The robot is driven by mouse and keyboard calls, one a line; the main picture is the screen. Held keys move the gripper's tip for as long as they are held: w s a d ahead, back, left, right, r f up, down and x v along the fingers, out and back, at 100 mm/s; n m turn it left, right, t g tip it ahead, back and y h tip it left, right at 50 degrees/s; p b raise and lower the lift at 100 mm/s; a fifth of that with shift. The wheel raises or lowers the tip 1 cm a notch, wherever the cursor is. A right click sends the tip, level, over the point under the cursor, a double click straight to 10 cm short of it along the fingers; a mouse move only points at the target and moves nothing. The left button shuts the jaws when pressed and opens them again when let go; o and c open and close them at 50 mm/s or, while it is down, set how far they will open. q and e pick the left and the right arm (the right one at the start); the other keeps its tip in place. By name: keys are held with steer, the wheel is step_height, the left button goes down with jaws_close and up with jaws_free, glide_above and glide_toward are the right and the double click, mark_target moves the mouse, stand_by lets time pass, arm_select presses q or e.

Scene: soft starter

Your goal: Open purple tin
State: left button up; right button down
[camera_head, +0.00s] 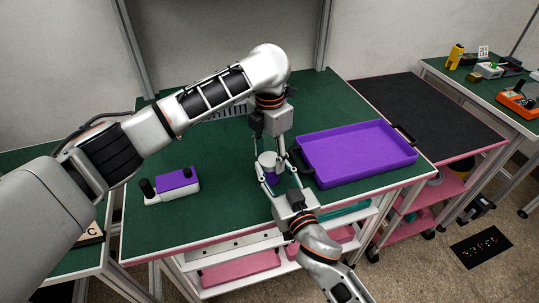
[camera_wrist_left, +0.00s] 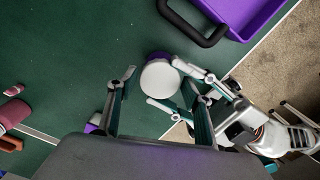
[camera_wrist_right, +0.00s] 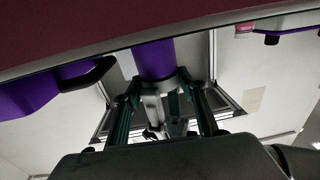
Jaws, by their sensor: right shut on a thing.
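The purple tin (camera_head: 270,176) has a white lid (camera_head: 267,159) and stands upright near the middle of the green table. In the left wrist view the lid (camera_wrist_left: 160,78) hides most of the purple body (camera_wrist_left: 155,56). My right gripper (camera_head: 277,173) comes from the front and is shut on the tin's body; its fingers lie on either side of the purple body (camera_wrist_right: 154,60) in the right wrist view. My left gripper (camera_head: 269,147) points down above the lid, its fingers open and wide apart, with nothing between them that I can see held.
A purple tray (camera_head: 355,150) with black handles lies right of the tin, close to my right gripper. A white and purple box with black knobs (camera_head: 172,186) is at the left. The green table (camera_head: 225,225) is clear between them. A black-topped cart (camera_head: 430,112) stands at the right.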

stand_by(0.3)
arm_select(q)
steer(key=shift+r, duration=2.25)
arm_select(e)
steer(key=c, duration=1.2)
jaws_free()
steer(key=shift+o, duration=0.2)
